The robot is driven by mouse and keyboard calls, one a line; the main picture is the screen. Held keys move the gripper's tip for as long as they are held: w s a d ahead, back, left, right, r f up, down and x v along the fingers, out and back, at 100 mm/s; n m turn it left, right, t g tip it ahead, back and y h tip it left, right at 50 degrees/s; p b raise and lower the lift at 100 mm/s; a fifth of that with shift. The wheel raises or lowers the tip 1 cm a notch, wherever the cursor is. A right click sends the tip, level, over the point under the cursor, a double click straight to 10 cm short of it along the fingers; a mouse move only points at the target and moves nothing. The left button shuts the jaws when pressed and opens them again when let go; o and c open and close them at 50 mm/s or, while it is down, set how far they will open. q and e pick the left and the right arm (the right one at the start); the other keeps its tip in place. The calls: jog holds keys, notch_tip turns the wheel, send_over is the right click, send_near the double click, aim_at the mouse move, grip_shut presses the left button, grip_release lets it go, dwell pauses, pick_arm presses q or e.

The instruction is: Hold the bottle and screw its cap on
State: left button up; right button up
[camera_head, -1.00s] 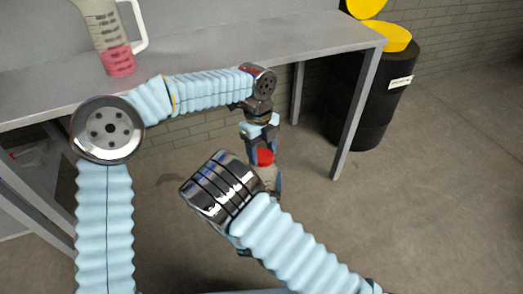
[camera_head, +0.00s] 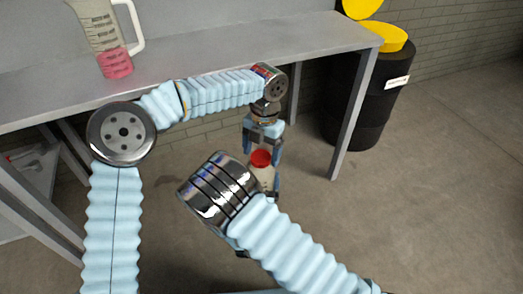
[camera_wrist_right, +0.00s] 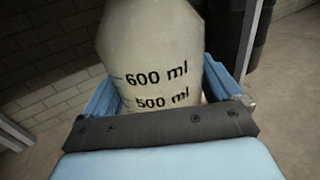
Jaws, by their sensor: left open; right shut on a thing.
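The bottle (camera_head: 266,178) is pale and translucent and is partly hidden behind my right wrist in the head view. In the right wrist view the bottle (camera_wrist_right: 155,50) fills the middle, with its 600 ml and 500 ml marks showing. My right gripper (camera_wrist_right: 160,92) is shut on the bottle, one blue finger at each side. The red cap (camera_head: 260,158) sits at the bottle's top; how far it is threaded cannot be told. My left gripper (camera_head: 262,150) is open above the bottle, its fingers pointing down at either side of the cap.
A grey table (camera_head: 215,52) stands behind my arms, with a jug (camera_head: 108,40) of pink liquid at its left. A black drum (camera_head: 370,105) with a yellow lid stands beyond the table's right leg (camera_head: 354,115). The floor at right is clear.

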pick_arm(q)
jog(key=shift+r, duration=2.25)
jog(key=shift+c, duration=0.3)
